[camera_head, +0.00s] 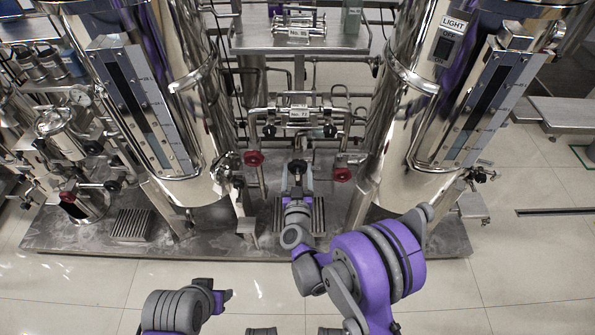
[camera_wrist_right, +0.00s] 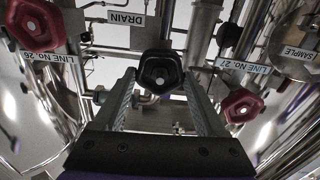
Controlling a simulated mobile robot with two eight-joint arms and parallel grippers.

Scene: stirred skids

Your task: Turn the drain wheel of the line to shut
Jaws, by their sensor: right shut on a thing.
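The black drain wheel (camera_wrist_right: 160,72) sits in the middle of the right wrist view, below and right of a white DRAIN label (camera_wrist_right: 125,18). My right gripper (camera_wrist_right: 163,90) has one finger on each side of the wheel and is shut on it. In the head view the black wheel (camera_head: 298,166) shows between the two steel tanks, with my right gripper (camera_head: 297,182) reaching up to it from below. The fingertip contact is partly hidden.
A red wheel (camera_head: 254,158) is left of the drain wheel and another red wheel (camera_head: 342,174) is right of it. Line labels (camera_wrist_right: 38,62) and a SAMPLE plate (camera_wrist_right: 297,52) are on the pipes. Tanks (camera_head: 400,110) flank the narrow gap. Floor in front is clear.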

